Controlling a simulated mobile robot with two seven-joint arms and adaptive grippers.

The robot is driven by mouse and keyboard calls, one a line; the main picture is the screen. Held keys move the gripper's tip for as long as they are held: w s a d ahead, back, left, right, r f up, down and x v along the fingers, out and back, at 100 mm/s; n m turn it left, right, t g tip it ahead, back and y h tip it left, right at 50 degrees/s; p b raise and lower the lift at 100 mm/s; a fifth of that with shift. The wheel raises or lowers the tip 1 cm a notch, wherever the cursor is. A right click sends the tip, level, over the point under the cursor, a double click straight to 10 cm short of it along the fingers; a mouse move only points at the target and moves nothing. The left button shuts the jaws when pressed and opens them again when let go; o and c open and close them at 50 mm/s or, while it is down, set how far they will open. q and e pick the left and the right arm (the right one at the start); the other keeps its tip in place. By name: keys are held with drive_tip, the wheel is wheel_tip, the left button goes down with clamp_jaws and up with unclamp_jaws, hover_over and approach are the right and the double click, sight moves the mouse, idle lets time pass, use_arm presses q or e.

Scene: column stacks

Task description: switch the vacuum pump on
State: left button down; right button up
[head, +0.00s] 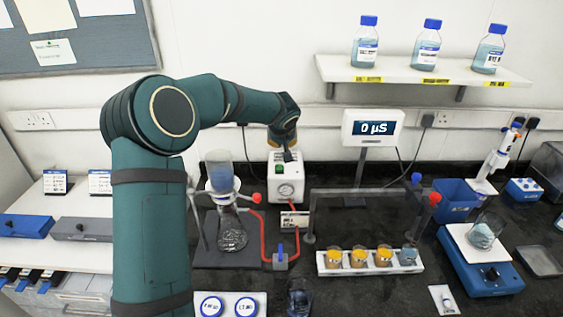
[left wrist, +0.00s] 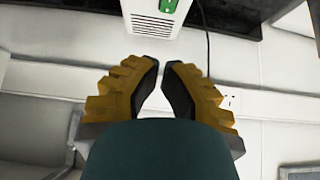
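The vacuum pump (head: 287,190) is a white box with a round gauge on its front, behind the middle of the black bench. A small green part shows on its top in the head view (head: 279,169). In the left wrist view the pump (left wrist: 150,28) is at the top edge, with slots and a green part with a white mark (left wrist: 169,6). My left gripper (head: 287,156) points down just above the pump's top; I cannot tell if it touches. In the left wrist view its fingertips (left wrist: 161,63) are nearly together with nothing between them. My right gripper is not in view.
Left of the pump stands a filter flask (head: 232,235), linked by red tubing. A grey frame (head: 370,191) stands to the right, behind a white rack of small beakers (head: 368,270). A conductivity display (head: 373,128) stands right of the pump. A bottle shelf (head: 420,75) is above.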

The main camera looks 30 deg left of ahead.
use_arm(q)
drive_tip(key=p, duration=0.2)
hover_over(282, 166)
drive_tip(key=s, duration=0.1)
drive_tip(key=f, duration=0.8)
drive_tip(key=shift+s+d, duration=0.15)
drive_tip(key=shift+d, duration=0.2)
wheel_tip(282, 166, down, 2)
drive_tip(key=shift+s+f, duration=0.1)
drive_tip(key=shift+f, duration=0.1)
drive_tip(key=shift+s+d+f, duration=0.1)
drive_tip(key=shift+d+f, duration=0.05)
drive_tip(key=shift+f, duration=0.7)
drive_tip(key=f+t+b, duration=0.1)
drive_tip(key=b, duration=1)
drive_tip(key=shift+s+d+f+y, duration=0.1)
drive_tip(key=shift+y, duration=0.2)
drive_tip(key=shift+r, duration=0.25)
drive_tip(key=shift+w+a+r+p, duration=0.2)
drive_tip(key=shift+w+a+p, duration=0.2)
drive_tip(key=shift+w+p, duration=0.25)
